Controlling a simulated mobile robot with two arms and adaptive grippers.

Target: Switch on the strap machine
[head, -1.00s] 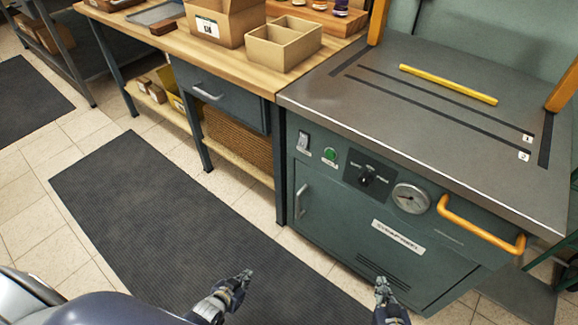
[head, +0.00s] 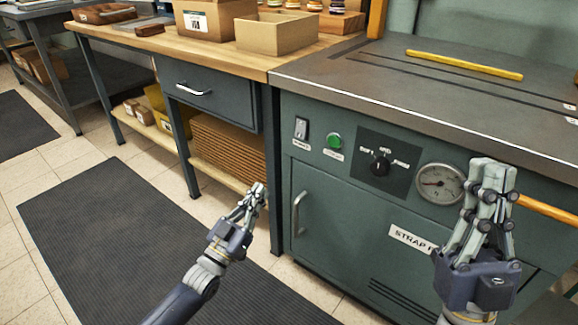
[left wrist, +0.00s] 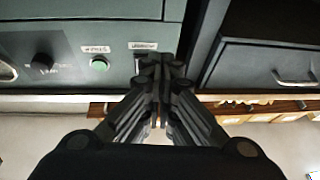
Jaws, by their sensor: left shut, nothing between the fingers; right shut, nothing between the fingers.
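The strap machine (head: 330,185) is a green cabinet with a steel top. Its front has a rocker switch (head: 301,128) at upper left, then a green button (head: 333,141), a black dial knob (head: 380,165) and a round gauge (head: 440,183). I cannot tell which way the rocker is set. My left gripper (head: 257,192) is shut and empty, below and left of the switch, apart from the panel. In the left wrist view, its fingers (left wrist: 160,70) point toward the panel, near the switch (left wrist: 143,45) and green button (left wrist: 99,65). My right gripper (head: 493,168) is shut and empty, hiding part of the orange handle.
A wooden workbench (head: 205,55) with a drawer (head: 205,93) stands left of the machine, with boxes on top. A yellow bar (head: 465,65) lies on the machine top. A dark mat (head: 120,240) covers the floor in front.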

